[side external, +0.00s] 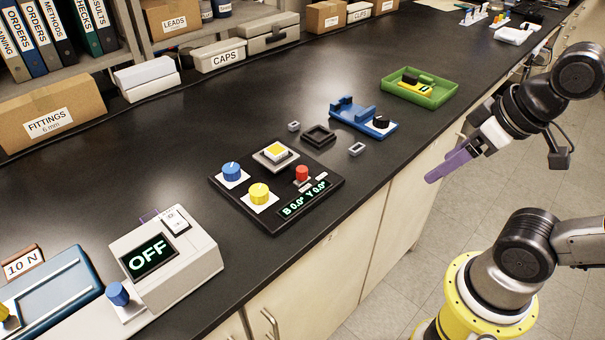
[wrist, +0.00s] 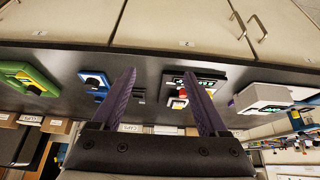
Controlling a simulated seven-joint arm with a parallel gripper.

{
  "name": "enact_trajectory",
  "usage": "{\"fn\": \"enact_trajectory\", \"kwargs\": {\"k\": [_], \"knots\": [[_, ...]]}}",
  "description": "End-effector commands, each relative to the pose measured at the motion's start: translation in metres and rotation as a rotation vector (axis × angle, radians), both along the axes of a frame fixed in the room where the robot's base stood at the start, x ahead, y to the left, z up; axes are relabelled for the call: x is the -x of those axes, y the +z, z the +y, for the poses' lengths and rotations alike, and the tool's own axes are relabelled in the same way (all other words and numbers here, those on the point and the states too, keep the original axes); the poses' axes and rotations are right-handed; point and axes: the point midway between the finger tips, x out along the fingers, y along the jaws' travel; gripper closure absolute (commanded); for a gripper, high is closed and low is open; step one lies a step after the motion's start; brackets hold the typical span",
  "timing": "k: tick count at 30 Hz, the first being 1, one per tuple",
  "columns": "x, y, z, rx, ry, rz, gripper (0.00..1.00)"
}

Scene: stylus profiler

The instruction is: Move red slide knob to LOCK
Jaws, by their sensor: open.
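The red slide knob (side external: 302,173) stands on a black control panel (side external: 240,213) near the bench's front edge, just above the green "B 0.0° Y 0.0°" display (side external: 304,199). Small pale labels sit beside the knob; no LOCK marking is readable. In the wrist view the knob (wrist: 183,93) is small and shows between the fingers, close to the right one. My gripper (side external: 440,172), with purple fingers, hangs in front of the bench, right of the panel and well apart from it. In the wrist view my gripper (wrist: 158,75) is open with nothing between its fingertips.
The panel also bears a blue knob (side external: 231,170), a yellow knob (side external: 259,192) and a yellow button (side external: 276,151). A blue fixture (side external: 350,112) and a green tray (side external: 440,97) lie to the right. A box reading OFF (side external: 190,262) stands left. Bench room behind the panel is clear.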

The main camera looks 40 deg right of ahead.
Motion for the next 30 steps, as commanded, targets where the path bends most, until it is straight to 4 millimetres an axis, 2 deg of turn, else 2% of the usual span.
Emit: {"fn": "enact_trajectory", "kwargs": {"k": [3,6,8,11,14,18,22,26,30], "knots": [[0.0,0.0,0.0,0.0,0.0,0.0,0.23],[0.0,0.0,0.0,-0.004,-0.007,0.001,0.39],[0.003,-0.002,0.0,-0.015,-0.027,0.017,0.41],[0.002,0.016,0.0,-0.045,-0.087,0.019,0.41],[-0.011,0.04,0.001,-0.075,-0.14,0.04,0.41],[-0.042,0.072,0.006,-0.108,-0.202,0.099,0.41],[-0.078,0.093,0.014,-0.128,-0.247,0.165,0.41],[-0.119,0.105,0.025,-0.135,-0.28,0.235,0.41],[-0.164,0.105,0.042,-0.13,-0.301,0.311,0.41]]}}
